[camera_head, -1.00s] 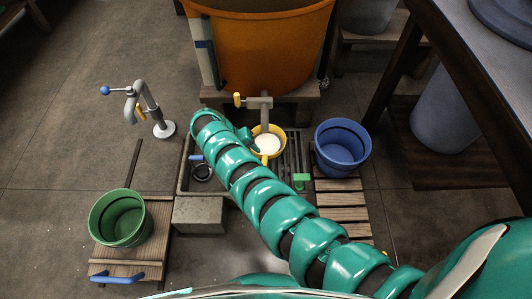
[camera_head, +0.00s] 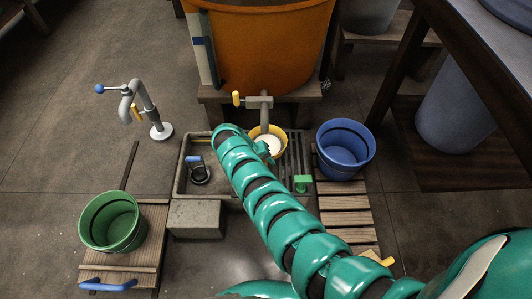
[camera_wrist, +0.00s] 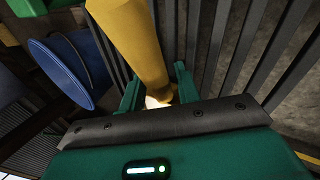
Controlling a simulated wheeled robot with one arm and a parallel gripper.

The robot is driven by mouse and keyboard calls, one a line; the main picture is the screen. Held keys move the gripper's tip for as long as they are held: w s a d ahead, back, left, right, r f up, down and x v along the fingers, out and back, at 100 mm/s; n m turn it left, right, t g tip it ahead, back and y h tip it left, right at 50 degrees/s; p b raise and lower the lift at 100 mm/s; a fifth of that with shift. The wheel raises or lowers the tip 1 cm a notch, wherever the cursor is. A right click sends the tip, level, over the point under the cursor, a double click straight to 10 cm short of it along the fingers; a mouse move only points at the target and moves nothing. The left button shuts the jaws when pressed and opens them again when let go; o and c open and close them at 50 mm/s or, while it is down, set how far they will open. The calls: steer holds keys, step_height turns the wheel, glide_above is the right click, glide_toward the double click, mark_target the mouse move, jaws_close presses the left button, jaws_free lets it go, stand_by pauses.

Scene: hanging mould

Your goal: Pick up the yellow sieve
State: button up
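The yellow sieve (camera_head: 281,133) is a round bowl with white content, below the tap of the orange vat, over the grated basin. In the wrist view a thick yellow bar, seemingly its handle (camera_wrist: 135,45), runs from the top edge down to the gap between my fingers. My gripper (camera_wrist: 158,92) is open, with one green finger on each side of the bar's near end. A bright patch shows between the fingers. In the head view my arm covers the sieve's lower left, and the fingertips are hard to make out.
The basin (camera_head: 185,180) has a dark grate on its right and a black ring with a blue grip (camera_head: 199,172) on its left. A blue bucket (camera_head: 346,148) stands right, a green bucket (camera_head: 113,222) left. The orange vat (camera_head: 265,45) stands behind; a table (camera_head: 470,60) is right.

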jaws_close()
steer(key=shift+r, duration=0.15)
